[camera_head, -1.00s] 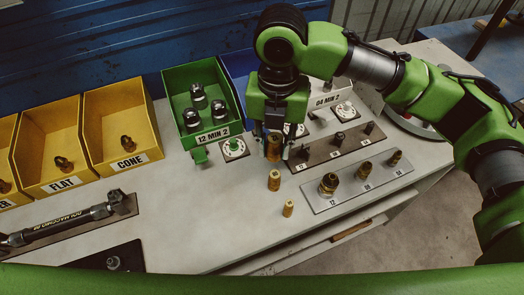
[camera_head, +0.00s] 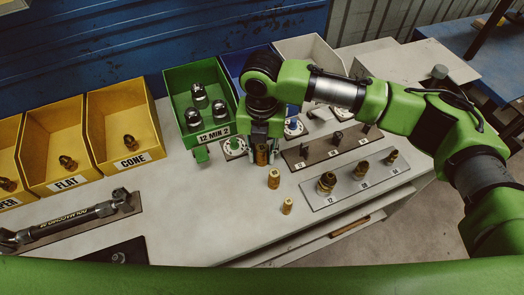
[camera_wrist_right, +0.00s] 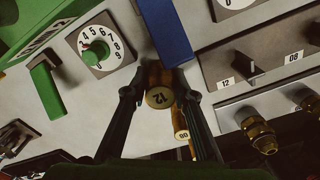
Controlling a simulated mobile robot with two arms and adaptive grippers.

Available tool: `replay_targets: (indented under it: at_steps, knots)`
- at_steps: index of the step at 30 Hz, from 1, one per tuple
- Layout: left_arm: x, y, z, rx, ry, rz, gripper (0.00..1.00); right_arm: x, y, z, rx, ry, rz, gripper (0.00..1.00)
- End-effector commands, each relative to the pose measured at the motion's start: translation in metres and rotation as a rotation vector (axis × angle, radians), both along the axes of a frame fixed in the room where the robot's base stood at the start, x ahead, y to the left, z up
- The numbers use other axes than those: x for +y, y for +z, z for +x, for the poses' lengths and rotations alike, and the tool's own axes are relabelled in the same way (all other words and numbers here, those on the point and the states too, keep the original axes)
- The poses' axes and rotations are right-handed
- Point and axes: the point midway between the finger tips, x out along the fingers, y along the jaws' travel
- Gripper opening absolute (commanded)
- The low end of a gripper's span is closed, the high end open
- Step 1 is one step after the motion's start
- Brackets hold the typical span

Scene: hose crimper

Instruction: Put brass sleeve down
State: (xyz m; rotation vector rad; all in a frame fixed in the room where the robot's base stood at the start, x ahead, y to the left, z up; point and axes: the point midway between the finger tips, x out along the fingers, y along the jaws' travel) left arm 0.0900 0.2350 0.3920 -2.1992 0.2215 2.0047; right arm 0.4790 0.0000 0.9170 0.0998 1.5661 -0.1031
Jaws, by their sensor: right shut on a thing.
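My right gripper (camera_head: 261,156) is shut on a brass sleeve (camera_head: 261,155), held upright near the tabletop, in front of the green bin's right side. Whether its bottom touches the table cannot be told. In the right wrist view the right gripper (camera_wrist_right: 160,95) has a finger on each side of the brass sleeve (camera_wrist_right: 159,97), whose end is marked 12. Two smaller brass sleeves stand on the table towards the front: a middle one (camera_head: 274,179) and a small one (camera_head: 287,206). My left gripper is not in view.
A green bin (camera_head: 212,137) marked 12 MIN 2 stands behind left. A dial (camera_head: 233,147) lies close left of the gripper. A dark plate (camera_head: 297,160) and a grey plate (camera_head: 313,203) with fittings lie to the right. Clear table (camera_head: 190,210) spreads at front left.

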Motion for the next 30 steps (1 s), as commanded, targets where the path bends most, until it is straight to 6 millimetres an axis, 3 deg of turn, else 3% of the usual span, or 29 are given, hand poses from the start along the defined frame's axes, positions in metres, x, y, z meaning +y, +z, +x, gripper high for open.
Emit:
replay_targets:
  at_steps: [2,3,5,18,23,30]
  knots:
    - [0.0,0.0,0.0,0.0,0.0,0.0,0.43,0.0,-0.002,0.0,0.001,0.0,0.0,0.02]
    - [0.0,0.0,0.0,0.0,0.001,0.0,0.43,0.0,-0.003,0.0,0.0,0.0,0.0,0.3]
    - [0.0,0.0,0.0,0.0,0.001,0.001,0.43,0.0,-0.002,0.0,0.0,0.0,0.0,0.42]
    - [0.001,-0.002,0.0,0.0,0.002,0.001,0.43,0.0,0.005,0.001,-0.001,0.0,0.001,0.42]
    - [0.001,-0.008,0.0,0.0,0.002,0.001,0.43,0.001,0.032,0.001,-0.004,0.0,0.002,0.42]
    - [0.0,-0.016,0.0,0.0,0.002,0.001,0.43,0.001,0.084,0.001,-0.003,-0.001,0.002,0.42]
